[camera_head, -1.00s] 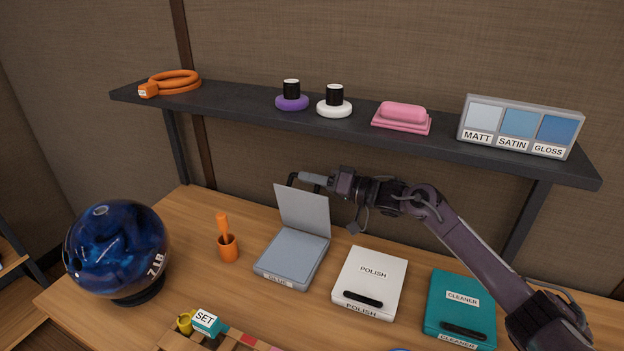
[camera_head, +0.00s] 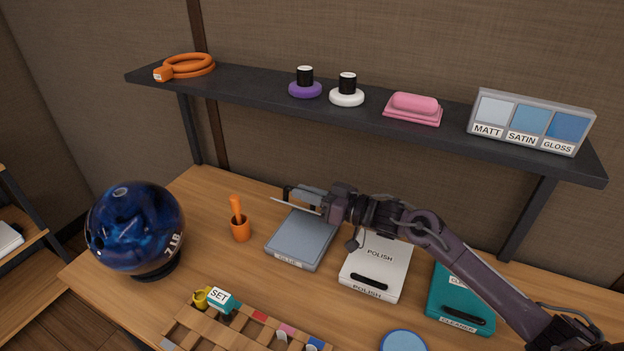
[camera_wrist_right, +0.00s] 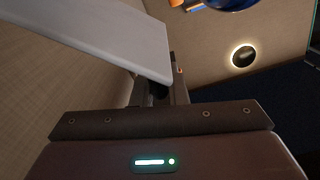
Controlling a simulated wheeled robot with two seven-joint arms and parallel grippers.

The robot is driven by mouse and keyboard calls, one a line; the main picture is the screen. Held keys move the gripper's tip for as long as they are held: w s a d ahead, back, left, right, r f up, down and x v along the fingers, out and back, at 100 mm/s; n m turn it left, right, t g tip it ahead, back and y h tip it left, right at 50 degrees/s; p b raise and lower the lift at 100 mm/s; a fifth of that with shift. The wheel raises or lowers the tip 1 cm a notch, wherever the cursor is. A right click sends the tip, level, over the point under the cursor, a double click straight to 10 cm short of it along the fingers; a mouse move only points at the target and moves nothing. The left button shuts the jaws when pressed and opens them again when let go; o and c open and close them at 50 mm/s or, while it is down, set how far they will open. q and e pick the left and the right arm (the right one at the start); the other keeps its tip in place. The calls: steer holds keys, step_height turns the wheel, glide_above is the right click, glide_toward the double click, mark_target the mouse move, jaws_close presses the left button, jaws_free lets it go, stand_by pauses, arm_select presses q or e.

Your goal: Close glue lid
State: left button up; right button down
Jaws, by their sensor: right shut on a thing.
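The grey glue box (camera_head: 303,240) sits on the workbench, left of the white polish box; its front label is too small to read surely. Its lid (camera_head: 297,206) is raised at the back and shows nearly edge-on, tilted above the box, not flat on it. My right gripper (camera_head: 298,194) is at the lid's upper edge and shut on the lid. In the right wrist view the lid (camera_wrist_right: 105,35) is a pale panel reaching in from the upper left to the jaws (camera_wrist_right: 160,92). The exact grip is partly hidden there. My left gripper is not in view.
The polish box (camera_head: 376,268) and teal cleaner box (camera_head: 461,300) are closed on the right, under my right arm. A blue bowling ball (camera_head: 136,228) and orange cup (camera_head: 240,229) stand left. A dark shelf (camera_head: 350,118) overhangs behind. A wooden rack (camera_head: 235,331) lies in front.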

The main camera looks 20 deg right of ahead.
steer(key=shift+s+a+f, duration=0.4)
steer(key=shift+a+f, duration=0.05)
steer(key=shift+a, duration=0.05)
steer(key=c, duration=1.5)
jaws_free()
steer(key=shift+o, duration=0.2)
steer(key=shift+d, duration=0.1)
steer(key=v, duration=0.7)
steer(key=shift+s+d, duration=0.15)
steer(key=shift+s, duration=0.2)
